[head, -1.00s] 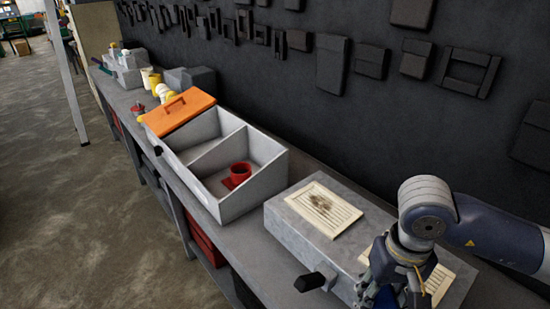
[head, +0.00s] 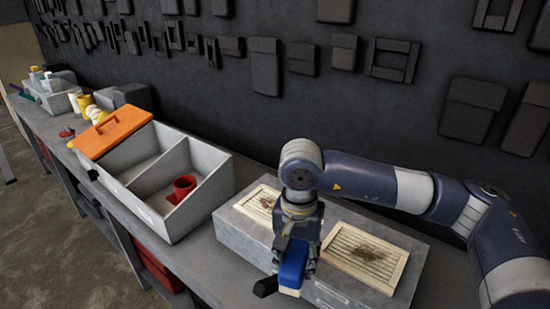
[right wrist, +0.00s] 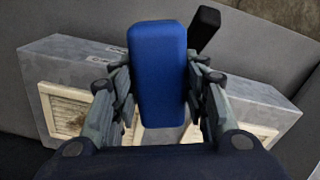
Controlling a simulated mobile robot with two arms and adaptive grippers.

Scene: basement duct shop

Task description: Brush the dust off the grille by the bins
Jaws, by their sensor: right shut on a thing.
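My right gripper (head: 298,252) is shut on a blue brush (head: 292,270) with a pale lower edge. It hangs over the front part of a grey metal box, between two cream slatted grilles. The grille by the bins (head: 262,200) is on the left, dusted brown and partly hidden by my gripper. The other grille (head: 385,273), on the right, has a dark brown dust patch. The right wrist view shows the brush (right wrist: 157,75) between both fingers, with one grille (right wrist: 68,108) at left and part of the other (right wrist: 262,135) at right. My left gripper is not seen.
Dark blocks line the wall (head: 265,75) behind.

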